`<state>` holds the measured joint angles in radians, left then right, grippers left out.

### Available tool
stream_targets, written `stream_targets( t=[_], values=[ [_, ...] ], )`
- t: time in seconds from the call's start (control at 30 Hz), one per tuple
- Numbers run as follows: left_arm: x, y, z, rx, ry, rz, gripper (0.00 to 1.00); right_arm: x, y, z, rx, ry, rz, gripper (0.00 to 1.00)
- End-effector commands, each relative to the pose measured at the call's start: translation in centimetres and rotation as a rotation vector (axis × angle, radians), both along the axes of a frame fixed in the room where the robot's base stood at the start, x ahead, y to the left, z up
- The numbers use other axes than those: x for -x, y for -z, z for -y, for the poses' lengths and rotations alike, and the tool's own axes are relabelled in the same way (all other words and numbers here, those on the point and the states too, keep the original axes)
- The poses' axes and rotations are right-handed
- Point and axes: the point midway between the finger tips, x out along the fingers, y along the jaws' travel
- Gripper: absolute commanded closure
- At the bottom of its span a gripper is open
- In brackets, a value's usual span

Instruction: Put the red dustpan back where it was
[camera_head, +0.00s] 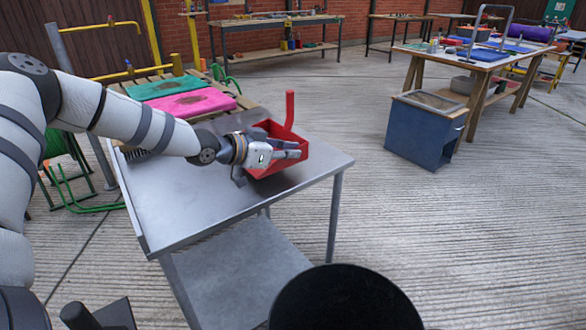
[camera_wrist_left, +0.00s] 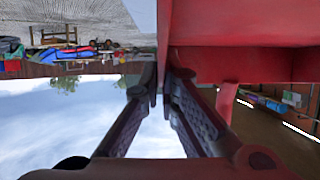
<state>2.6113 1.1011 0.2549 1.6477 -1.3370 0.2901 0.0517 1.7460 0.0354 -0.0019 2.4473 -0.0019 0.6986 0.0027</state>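The red dustpan (camera_head: 282,133) is at the far right part of a grey metal table (camera_head: 200,205), its handle pointing up. In the head view I cannot tell whether it rests on the tabletop or is slightly above it. My left gripper (camera_head: 290,150) is at its near side and hides part of it. In the left wrist view, the fingers (camera_wrist_left: 161,82) close in on a thin wall of the dustpan (camera_wrist_left: 240,62), one finger on each side. My right gripper is not in view.
A dark bristled thing (camera_head: 136,154) lies at the table's left back edge. Behind are a pallet with green (camera_head: 162,87) and pink (camera_head: 192,103) pads. A blue cabinet (camera_head: 425,130) stands to the right. The tabletop's front is clear.

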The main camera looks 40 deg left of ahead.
Motion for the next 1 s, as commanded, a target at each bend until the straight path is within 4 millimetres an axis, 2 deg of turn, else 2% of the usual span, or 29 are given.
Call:
stream_targets(
  t=[0.03,0.13,0.33,0.5,0.6,0.87,1.0],
  values=[
    [0.1,2.1,-0.1,0.0,-0.001,-0.016,1.0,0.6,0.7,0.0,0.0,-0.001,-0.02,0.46],
    [0.1,3.7,0.0,0.0,0.001,-0.011,1.0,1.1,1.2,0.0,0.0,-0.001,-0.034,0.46],
    [0.0,3.2,0.0,0.0,0.001,-0.002,1.0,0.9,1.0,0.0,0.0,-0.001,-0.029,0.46],
    [0.1,3.7,0.0,-0.001,0.001,-0.004,1.0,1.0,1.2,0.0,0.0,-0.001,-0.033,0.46],
    [0.1,3.6,0.0,0.0,0.0,-0.004,0.75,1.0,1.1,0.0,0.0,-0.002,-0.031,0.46],
    [0.1,3.6,0.0,0.0,0.0,-0.004,0.75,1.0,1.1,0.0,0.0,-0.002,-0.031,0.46],
    [0.4,2.7,-0.1,0.001,-0.001,0.0,0.75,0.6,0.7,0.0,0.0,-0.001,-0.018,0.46]
  ],
)
